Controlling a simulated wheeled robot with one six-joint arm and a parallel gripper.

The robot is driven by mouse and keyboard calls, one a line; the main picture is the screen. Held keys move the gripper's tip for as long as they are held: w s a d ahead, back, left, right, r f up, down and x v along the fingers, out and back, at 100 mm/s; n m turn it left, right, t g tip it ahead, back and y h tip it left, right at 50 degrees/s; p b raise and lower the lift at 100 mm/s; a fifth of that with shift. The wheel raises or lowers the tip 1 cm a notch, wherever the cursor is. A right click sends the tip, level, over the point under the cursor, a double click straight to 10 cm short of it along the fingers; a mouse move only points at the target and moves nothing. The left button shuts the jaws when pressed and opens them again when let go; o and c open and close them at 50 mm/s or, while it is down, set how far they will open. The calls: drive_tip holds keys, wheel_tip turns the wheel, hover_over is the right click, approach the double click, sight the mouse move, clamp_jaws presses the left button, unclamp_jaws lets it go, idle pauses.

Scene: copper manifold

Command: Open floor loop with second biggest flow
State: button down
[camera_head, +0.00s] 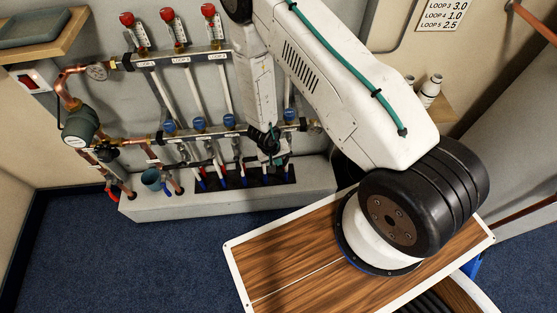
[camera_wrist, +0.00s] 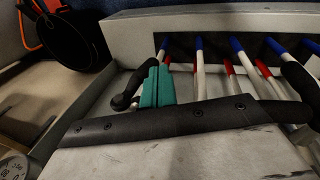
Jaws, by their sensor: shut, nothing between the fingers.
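The manifold has an upper bar (camera_head: 185,57) with red-capped flow gauges (camera_head: 166,16) and tags, LOOP 1 to LOOP 3 readable. My arm hides part of its right side. The lower bar (camera_head: 215,134) carries blue caps (camera_head: 200,122), with small valves and pipes below. A wall sign (camera_head: 442,14) reads LOOP 3 3.0, LOOP 4 1.0, LOOP 5 2.5; upper lines are cut off. My gripper (camera_head: 267,140) is at the lower bar's right part. In the wrist view its teal fingers (camera_wrist: 156,86) are shut and empty, beside a dark curved part (camera_wrist: 125,98); contact is unclear.
Blue- and red-marked pipes (camera_wrist: 199,62) enter a dark slot in the grey plinth (camera_head: 220,200). A shelf with white bottles (camera_head: 430,90) is right. Blue floor (camera_head: 80,250) is clear in front.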

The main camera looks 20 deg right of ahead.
drive_tip(key=shift+d, duration=0.1)
drive_tip(key=shift+s+d+f, duration=0.15)
drive_tip(key=shift+d+f, duration=0.25)
drive_tip(key=shift+f, duration=0.35)
